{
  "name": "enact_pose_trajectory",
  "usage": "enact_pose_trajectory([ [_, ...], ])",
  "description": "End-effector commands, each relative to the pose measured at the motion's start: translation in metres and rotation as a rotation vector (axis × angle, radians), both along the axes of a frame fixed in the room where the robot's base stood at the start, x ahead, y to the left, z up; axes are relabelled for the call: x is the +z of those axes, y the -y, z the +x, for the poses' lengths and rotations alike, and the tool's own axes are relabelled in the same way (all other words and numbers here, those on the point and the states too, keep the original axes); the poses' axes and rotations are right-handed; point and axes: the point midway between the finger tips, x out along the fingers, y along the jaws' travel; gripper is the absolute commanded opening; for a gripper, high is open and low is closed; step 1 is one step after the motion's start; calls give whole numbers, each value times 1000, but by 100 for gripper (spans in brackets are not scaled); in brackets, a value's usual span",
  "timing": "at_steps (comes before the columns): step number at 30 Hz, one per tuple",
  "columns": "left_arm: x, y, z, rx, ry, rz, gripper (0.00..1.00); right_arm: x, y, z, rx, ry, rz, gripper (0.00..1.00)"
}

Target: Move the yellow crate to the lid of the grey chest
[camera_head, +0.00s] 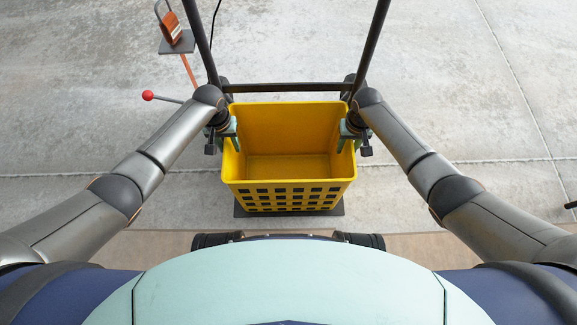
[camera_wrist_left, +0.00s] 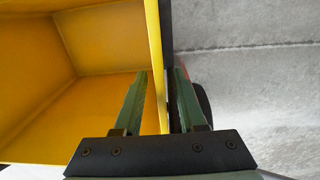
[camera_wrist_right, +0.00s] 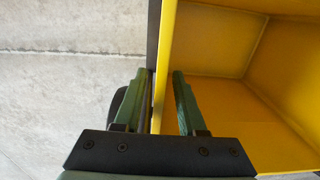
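The yellow crate (camera_head: 291,187) is upright and looks empty, with a latticed front wall, in the head view. It is in front of a dark metal frame and over a dark plate (camera_head: 240,211). My left gripper (camera_head: 231,135) straddles the crate's left side wall, one finger inside and one outside. In the left wrist view (camera_wrist_left: 158,80), gaps show between its fingers and the wall. My right gripper (camera_head: 350,135) straddles the right side wall likewise. The right wrist view (camera_wrist_right: 161,80) also shows its fingers apart around the wall. No grey chest is in view.
The dark frame (camera_head: 285,88) has two long bars rising behind the crate. A red ball knob (camera_head: 147,95) on a rod and an orange-brown object (camera_head: 171,29) on a small plate stand to the left. Concrete floor (camera_head: 480,110) is open to the right.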

Motion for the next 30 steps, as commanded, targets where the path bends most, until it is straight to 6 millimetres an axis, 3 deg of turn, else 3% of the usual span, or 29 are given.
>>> enact_pose_trajectory([
  [9,-22,1,1,0,0,-2,40,-23,-1,0,1,-1,1,40],
  [21,-26,1,1,0,1,-1,40,-26,-1,0,1,0,1,40],
  [30,-25,1,0,1,1,-1,7,-26,-1,0,1,0,0,7],
])
